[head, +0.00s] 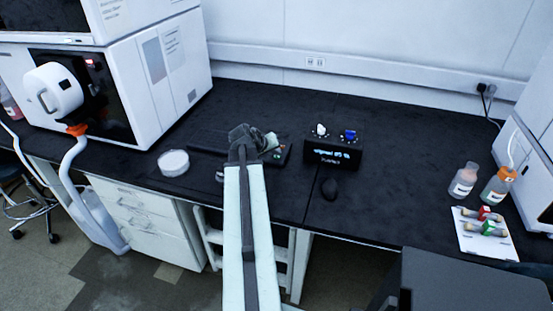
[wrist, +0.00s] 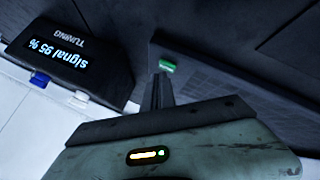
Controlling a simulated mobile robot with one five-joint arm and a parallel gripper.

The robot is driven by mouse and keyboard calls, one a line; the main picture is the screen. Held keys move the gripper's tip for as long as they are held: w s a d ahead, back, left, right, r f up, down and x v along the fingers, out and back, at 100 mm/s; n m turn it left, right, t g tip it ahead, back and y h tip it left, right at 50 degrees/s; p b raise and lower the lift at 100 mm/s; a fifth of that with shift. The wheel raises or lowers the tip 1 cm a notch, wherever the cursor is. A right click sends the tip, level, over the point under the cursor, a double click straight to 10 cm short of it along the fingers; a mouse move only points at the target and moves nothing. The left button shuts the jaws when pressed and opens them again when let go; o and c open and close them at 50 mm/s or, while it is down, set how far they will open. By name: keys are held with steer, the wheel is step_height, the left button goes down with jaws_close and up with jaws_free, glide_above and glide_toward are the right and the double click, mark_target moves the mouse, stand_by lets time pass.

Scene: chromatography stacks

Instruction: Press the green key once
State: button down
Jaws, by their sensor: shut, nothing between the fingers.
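The green key (wrist: 167,66) is a small raised block at the edge of a dark keyboard (wrist: 225,65), seen in the wrist view. It also shows as a small green spot in the head view (head: 277,155), beside my arm's end. My gripper (wrist: 158,82) is shut and empty. Its fingertips appear just below the green key in the wrist picture; whether they touch it I cannot tell. In the head view my gripper (head: 268,140) is over the keyboard (head: 205,139), and hides part of it.
A black tuning box (head: 333,152) with white and blue knobs stands right of the keyboard; its display reads signal 95 %. A mouse (head: 329,188) lies in front of it. A white round dish (head: 173,163) is to the left. Bottles and a white tray (head: 480,240) are far right.

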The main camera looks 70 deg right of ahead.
mark_target(275, 158)
steer(key=shift+f+b, duration=0.4)
steer(key=shift+b, duration=0.05)
stand_by(0.3)
steer(key=shift+r, duration=0.15)
steer(key=shift+r+p, duration=0.65)
steer(key=shift+p, duration=0.2)
step_height(275, 158, up, 5)
steer(key=p, duration=0.5)
steer(key=shift+r, duration=0.1)
stand_by(0.4)
